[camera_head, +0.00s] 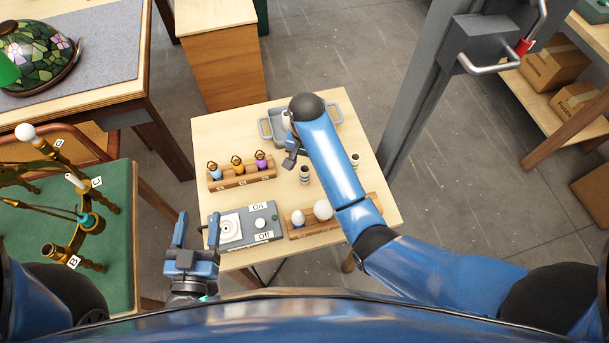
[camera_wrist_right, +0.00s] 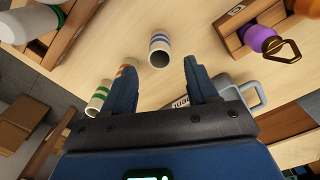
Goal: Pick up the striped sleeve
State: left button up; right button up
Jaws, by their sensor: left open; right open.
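A short cream sleeve with blue stripes (camera_wrist_right: 160,48) stands upright on the table in the right wrist view, just past the tips of my right gripper (camera_wrist_right: 160,75) and roughly centred between them. In the head view this sleeve (camera_head: 305,174) stands between the two wooden racks. An orange-striped sleeve (camera_wrist_right: 125,72) and a green-striped sleeve (camera_wrist_right: 98,98) are beside the left finger, partly hidden. My right gripper (camera_head: 291,158) is open and empty, with fingers apart. My left gripper (camera_head: 197,224) is open and empty at the table's front left edge.
A rack (camera_head: 242,178) holds blue, orange and purple pieces. A grey On/Off box (camera_head: 245,222) and a rack with white bulbs (camera_head: 308,228) are in front. A grey tray (camera_head: 267,128) is at the back. A lamp (camera_head: 75,222) is left.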

aim_at(305, 174)
jog(key=shift+s+a+f+p, duration=0.15)
jog(key=shift+f+p, duration=0.15)
jog(key=shift+f, duration=0.65)
jog(key=shift+s+d+f+p, duration=0.1)
jog(key=shift+f+p, duration=0.2)
jog(key=shift+f, duration=0.7)
jog(key=shift+s+a+f+p, duration=0.15)
jog(key=shift+f+p, duration=0.15)
jog(key=shift+f, duration=1.1)
grip_shut()
